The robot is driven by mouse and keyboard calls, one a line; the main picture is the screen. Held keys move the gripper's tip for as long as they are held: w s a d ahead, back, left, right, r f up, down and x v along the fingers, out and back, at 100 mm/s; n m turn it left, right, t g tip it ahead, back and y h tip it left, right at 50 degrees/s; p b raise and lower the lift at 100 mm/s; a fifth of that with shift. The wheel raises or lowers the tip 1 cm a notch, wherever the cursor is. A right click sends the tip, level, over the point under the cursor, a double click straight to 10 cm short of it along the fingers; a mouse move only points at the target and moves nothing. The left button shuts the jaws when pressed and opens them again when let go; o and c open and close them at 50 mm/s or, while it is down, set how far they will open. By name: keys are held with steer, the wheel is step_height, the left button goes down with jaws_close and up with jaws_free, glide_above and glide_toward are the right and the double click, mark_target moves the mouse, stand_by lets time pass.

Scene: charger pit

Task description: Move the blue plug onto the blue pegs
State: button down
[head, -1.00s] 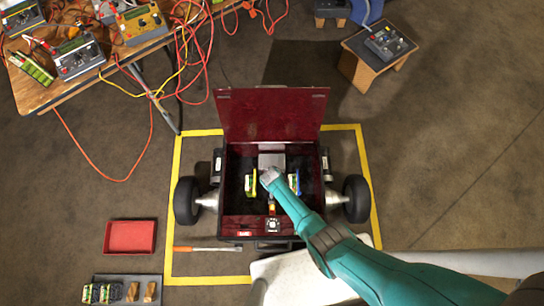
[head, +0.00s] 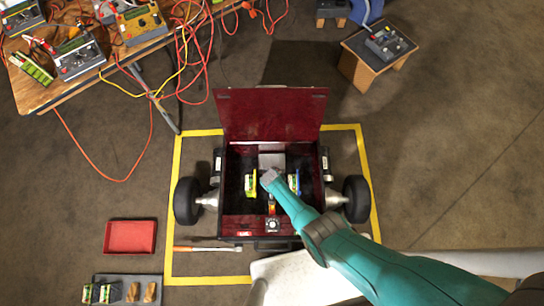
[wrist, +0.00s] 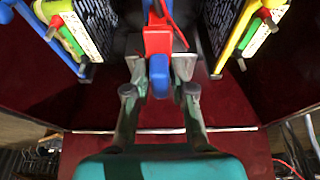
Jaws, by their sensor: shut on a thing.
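My gripper (wrist: 159,75) reaches down into the open dark red box (head: 235,218); the head view shows it from above, where the wrist hides its fingers. In the wrist view, it is shut on the blue plug (wrist: 160,78), whose rounded blue body sits between the two fingers. A red piece (wrist: 157,40) with a red cable is just beyond the blue body, near the fingertips. I cannot make out the blue pegs, or whether the plug touches anything beneath it.
Upright modules stand left (head: 251,184) and right (head: 295,183) of my gripper, close to the box walls. The raised lid (head: 271,115) is behind. A red tray (head: 130,237), an orange-handled tool (head: 205,249) and a cable-strewn table (head: 100,75) lie to the left.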

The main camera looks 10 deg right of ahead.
steer(key=shift+f, duration=0.2)
steer(key=c, duration=0.9)
jaws_free()
steer(key=shift+s+r, duration=0.1)
steer(key=v, duration=1.1)
steer(key=shift+r, duration=0.4)
steer(key=shift+s, duration=0.1)
